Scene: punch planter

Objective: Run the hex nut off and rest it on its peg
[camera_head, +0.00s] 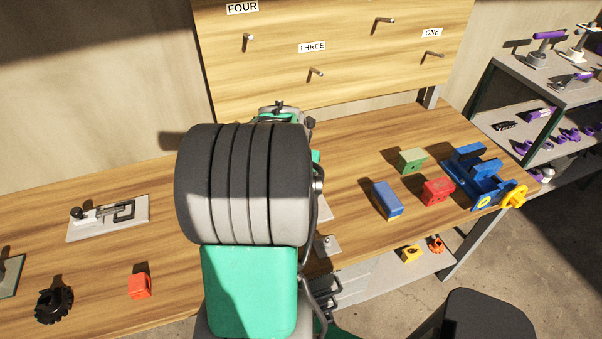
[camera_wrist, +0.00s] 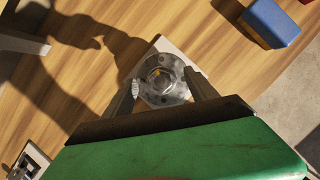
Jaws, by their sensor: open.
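In the wrist view, my gripper (camera_wrist: 161,77) is open, with one finger on each side of a round, shiny metal piece (camera_wrist: 163,92). This piece sits on a grey plate (camera_wrist: 163,45) on the bench and has a small yellowish spot at its centre. I cannot make out the hex nut's outline on it, nor whether the fingers touch it. In the head view my arm hides the gripper. Pegs stick out of the upright wooden board (camera_head: 270,75): one under FOUR (camera_head: 248,38), one under THREE (camera_head: 316,71), one under ONE (camera_head: 432,55), and an upper one (camera_head: 383,22) whose label is not visible.
Blue (camera_head: 386,200), red (camera_head: 438,191) and green (camera_head: 411,160) blocks and a blue vise (camera_head: 478,180) stand on the bench at right. A toggle clamp (camera_head: 108,215), an orange block (camera_head: 139,286) and a black wheel (camera_head: 54,305) lie at left. A shelf stands far right.

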